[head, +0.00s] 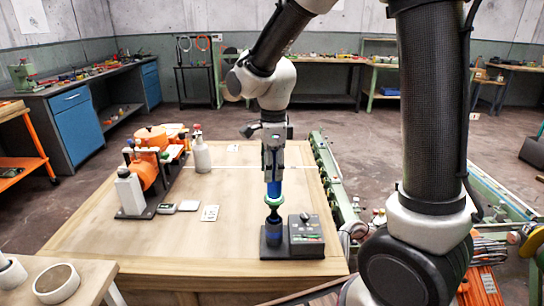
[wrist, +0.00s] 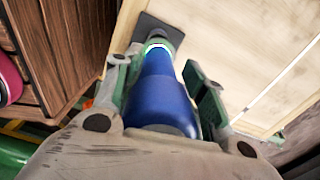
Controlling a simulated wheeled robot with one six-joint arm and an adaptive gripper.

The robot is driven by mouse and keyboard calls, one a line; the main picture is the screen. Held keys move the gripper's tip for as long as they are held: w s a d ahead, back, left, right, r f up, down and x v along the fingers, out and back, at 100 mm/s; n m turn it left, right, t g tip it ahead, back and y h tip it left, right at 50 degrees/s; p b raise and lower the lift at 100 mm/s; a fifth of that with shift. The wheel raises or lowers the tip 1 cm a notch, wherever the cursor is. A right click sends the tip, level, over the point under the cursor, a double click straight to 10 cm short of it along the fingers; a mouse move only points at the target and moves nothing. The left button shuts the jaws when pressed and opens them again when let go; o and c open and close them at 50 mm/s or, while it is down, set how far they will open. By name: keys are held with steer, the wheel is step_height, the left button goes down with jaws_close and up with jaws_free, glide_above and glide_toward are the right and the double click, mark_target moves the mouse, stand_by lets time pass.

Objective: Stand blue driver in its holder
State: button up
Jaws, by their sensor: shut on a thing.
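The blue driver (head: 274,189) hangs upright in my gripper (head: 273,172), which is shut around its handle. In the wrist view the blue handle (wrist: 160,95) lies between the two green-padded fingers, with a pale and green ring (wrist: 157,45) at its far end. The holder is a dark base (head: 275,253) with a dark upright post near the table's front edge. The driver's lower end is directly over the post and lines up with it. I cannot tell whether the tip is inside, touching or just above the holder.
A dark box (head: 306,231) with a knob stands right beside the post. An orange machine (head: 151,165), a white bottle (head: 201,155) and small flat items sit on the table's left. The wooden tabletop (head: 232,222) is clear in the middle. A green rail unit (head: 330,170) runs along the right edge.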

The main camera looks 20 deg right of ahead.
mark_target(272, 190)
steer(key=shift+f, duration=3.85)
steer(key=o, duration=1.4)
